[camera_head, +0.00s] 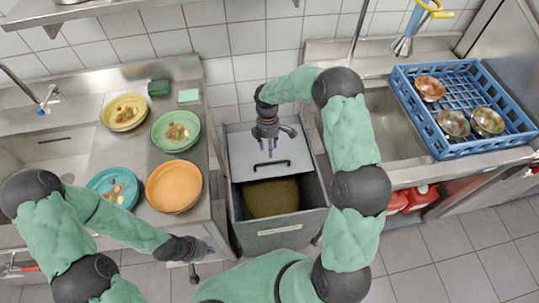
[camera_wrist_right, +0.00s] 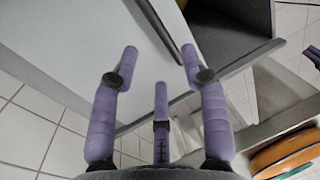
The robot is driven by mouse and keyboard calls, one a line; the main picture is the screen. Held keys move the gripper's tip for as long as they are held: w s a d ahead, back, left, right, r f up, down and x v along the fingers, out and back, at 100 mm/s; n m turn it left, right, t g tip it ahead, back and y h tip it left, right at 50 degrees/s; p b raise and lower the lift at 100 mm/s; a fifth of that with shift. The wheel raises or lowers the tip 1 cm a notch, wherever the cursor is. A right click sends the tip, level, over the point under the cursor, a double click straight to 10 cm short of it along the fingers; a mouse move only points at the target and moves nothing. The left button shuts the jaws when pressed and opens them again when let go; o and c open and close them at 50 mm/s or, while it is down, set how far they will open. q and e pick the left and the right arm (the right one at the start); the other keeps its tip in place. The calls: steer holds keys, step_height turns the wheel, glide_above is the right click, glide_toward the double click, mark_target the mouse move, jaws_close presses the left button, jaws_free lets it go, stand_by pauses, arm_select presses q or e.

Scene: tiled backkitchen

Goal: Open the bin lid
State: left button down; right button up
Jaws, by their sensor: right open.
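The grey bin (camera_head: 278,234) stands between the two counters. Its pale grey lid (camera_head: 243,155) with a black bar handle (camera_head: 271,163) covers the back part, and the front part is uncovered, showing brown contents. My right gripper (camera_head: 269,146) is over the lid, just behind the handle, fingers pointing down and apart, with nothing between them. In the right wrist view its purple fingers (camera_wrist_right: 160,68) are spread over the pale lid (camera_wrist_right: 100,40), with the bin's dark opening at upper right. Whether they touch the lid is unclear. My left gripper (camera_head: 199,260) is low at the left counter's front corner, away from the bin.
The left counter holds a yellow bowl (camera_head: 124,113), a green bowl (camera_head: 176,131), a blue plate (camera_head: 113,187) with food, an orange plate (camera_head: 174,186) and sponges. A blue rack (camera_head: 464,108) with metal bowls stands right. Open floor lies front right.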

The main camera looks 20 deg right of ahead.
steer(key=shift+w+d+r, duration=0.1)
steer(key=shift+w+r, duration=0.1)
steer(key=shift+r, duration=0.65)
steer(key=shift+w+a+r, duration=0.1)
steer(key=shift+w+r, duration=0.05)
steer(key=shift+r, duration=0.7)
steer(key=shift+w+d+r, duration=0.1)
steer(key=shift+w+r, duration=0.1)
steer(key=shift+r, duration=0.65)
steer(key=shift+s, duration=0.1)
